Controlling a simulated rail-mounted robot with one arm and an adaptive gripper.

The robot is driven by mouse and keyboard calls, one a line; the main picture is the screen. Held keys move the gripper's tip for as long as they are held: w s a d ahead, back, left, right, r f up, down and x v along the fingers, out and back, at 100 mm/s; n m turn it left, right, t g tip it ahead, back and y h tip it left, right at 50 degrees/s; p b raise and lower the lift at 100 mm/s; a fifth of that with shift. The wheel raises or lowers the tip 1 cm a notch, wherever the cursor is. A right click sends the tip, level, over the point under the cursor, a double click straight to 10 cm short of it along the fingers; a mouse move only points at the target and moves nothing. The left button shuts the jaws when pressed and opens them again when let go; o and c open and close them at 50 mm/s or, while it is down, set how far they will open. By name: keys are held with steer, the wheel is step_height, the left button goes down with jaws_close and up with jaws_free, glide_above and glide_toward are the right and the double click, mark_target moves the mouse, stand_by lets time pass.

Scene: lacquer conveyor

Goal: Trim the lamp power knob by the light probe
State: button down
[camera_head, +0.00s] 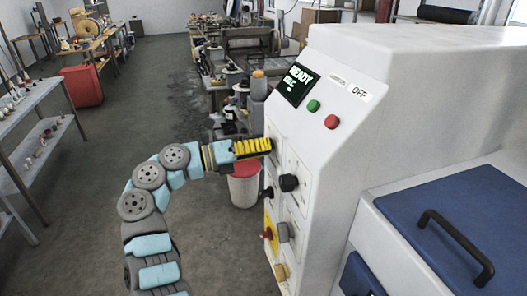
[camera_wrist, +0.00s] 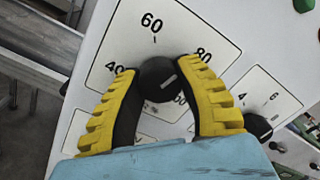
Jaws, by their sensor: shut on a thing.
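A black round knob (camera_wrist: 158,80) sits on a white dial plate (camera_wrist: 120,45) marked 40, 60 and 80 in the wrist view. A short white line on the knob slants toward the upper right, roughly to the 80 side; I cannot read it exactly. My gripper (camera_wrist: 158,70) has its yellow-backed fingers shut on both sides of this knob. In the head view my gripper (camera_head: 268,146) reaches the panel's left side and hides the knob. The dark display (camera_head: 297,84) reads READY, with a smaller second line I cannot make out. I cannot identify a light probe.
A second black knob (camera_wrist: 258,127) with 4 and 6 marks is close by. Below my gripper are a black knob (camera_head: 289,183), a grey knob (camera_head: 284,232) and a red knob (camera_head: 266,234) on yellow. Green (camera_head: 313,106) and red (camera_head: 332,121) buttons sit near the display.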

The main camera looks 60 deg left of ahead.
steer(key=shift+w, duration=0.1)
stand_by(0.5)
steer(key=c, duration=0.6)
jaws_free()
steer(key=shift+d, duration=0.1)
steer(key=s, duration=0.4)
steer(key=s+a, duration=0.1)
steer(key=s, duration=0.3)
steer(key=s+a, duration=0.1)
steer(key=s, duration=0.3)
steer(key=shift+f, duration=0.2)
steer(key=shift+w, duration=0.1)
